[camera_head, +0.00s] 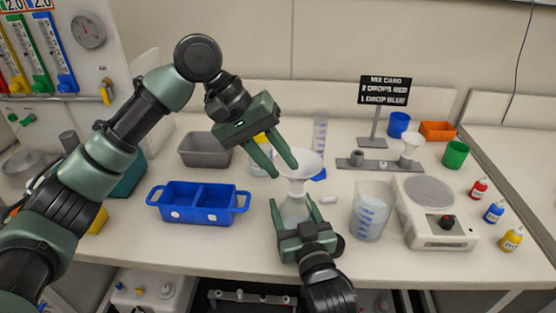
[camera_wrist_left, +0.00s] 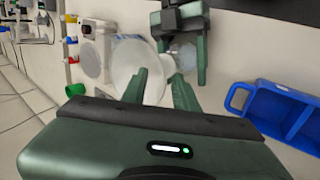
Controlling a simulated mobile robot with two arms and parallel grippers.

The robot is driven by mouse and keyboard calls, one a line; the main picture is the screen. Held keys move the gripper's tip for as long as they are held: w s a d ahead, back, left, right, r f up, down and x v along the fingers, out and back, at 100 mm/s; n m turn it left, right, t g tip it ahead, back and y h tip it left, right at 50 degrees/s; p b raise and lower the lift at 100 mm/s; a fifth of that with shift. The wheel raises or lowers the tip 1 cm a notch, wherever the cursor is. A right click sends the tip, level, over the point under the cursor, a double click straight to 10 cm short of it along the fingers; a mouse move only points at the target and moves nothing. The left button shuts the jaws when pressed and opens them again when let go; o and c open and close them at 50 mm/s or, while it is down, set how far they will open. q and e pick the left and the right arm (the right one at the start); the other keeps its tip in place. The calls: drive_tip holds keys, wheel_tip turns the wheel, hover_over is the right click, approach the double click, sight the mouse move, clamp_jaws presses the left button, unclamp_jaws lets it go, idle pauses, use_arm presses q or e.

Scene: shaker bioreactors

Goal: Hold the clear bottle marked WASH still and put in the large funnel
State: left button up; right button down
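The clear bottle (camera_head: 294,212) stands upright on the bench, its marking not readable. My right gripper (camera_head: 295,204) is shut on the bottle, one finger on each side. The large white funnel (camera_head: 301,168) sits upright at the bottle's mouth, cone up. In the left wrist view the funnel (camera_wrist_left: 126,60) lies just beyond the left fingertips, with the bottle (camera_wrist_left: 186,55) between the right fingers.
A blue two-part tray (camera_head: 198,213) and a grey bin (camera_head: 207,134) stand left. A clear beaker (camera_head: 371,207) and a scale (camera_head: 441,238) stand right of the bottle. A smaller funnel (camera_head: 410,146) sits in a rack behind. Dropper bottles (camera_head: 494,212) line the right side.

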drive_tip(key=shift+c, duration=1.3)
unclamp_jaws()
use_arm(q)
drive_tip(key=v, duration=1.2)
